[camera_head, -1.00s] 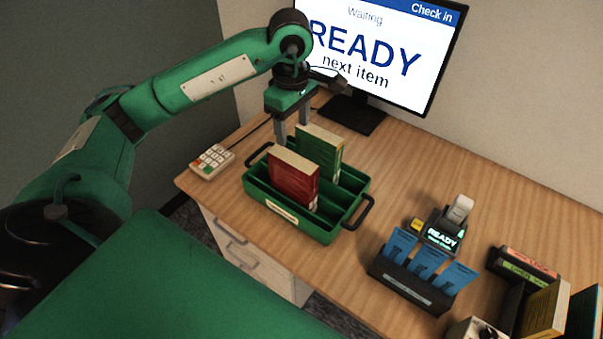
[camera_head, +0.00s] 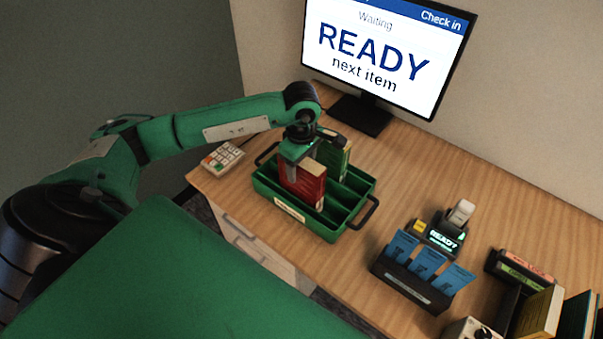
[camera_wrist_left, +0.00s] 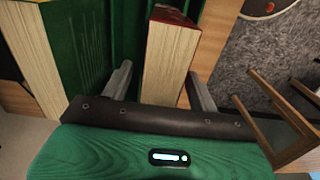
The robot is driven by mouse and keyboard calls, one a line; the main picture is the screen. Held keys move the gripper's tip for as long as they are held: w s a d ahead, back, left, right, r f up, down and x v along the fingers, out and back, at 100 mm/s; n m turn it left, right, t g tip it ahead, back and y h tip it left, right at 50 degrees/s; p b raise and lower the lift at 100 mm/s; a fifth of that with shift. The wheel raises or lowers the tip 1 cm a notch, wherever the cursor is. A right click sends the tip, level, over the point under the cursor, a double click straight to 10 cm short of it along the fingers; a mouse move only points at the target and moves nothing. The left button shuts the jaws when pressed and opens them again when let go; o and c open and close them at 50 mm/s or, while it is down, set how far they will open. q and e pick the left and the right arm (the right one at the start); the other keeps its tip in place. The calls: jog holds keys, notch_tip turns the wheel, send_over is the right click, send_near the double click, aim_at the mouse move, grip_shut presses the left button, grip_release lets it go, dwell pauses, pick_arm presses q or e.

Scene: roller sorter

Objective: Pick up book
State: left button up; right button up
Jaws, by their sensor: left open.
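A red book (camera_head: 303,183) stands upright in the green tray (camera_head: 318,222), in its front part. A green book (camera_head: 333,158) stands behind it in the same tray. My left gripper (camera_head: 293,165) is over the red book, pointing down. In the left wrist view, my left gripper (camera_wrist_left: 160,88) is open, with one finger on each side of the red book's pale page block (camera_wrist_left: 168,62). The green book's pages (camera_wrist_left: 38,55) show to the left there, outside the fingers. My right gripper is not in view.
A keypad (camera_head: 222,157) lies left of the tray. A monitor (camera_head: 385,50) stands behind and reads READY. A scanner (camera_head: 443,235), a holder with blue cards (camera_head: 420,270) and more books (camera_head: 540,312) are to the right. Clear desk lies between tray and scanner.

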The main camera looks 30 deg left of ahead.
pick_arm(q)
jog(key=shift+f, duration=0.3)
grip_shut()
jog(key=shift+r, duration=0.1)
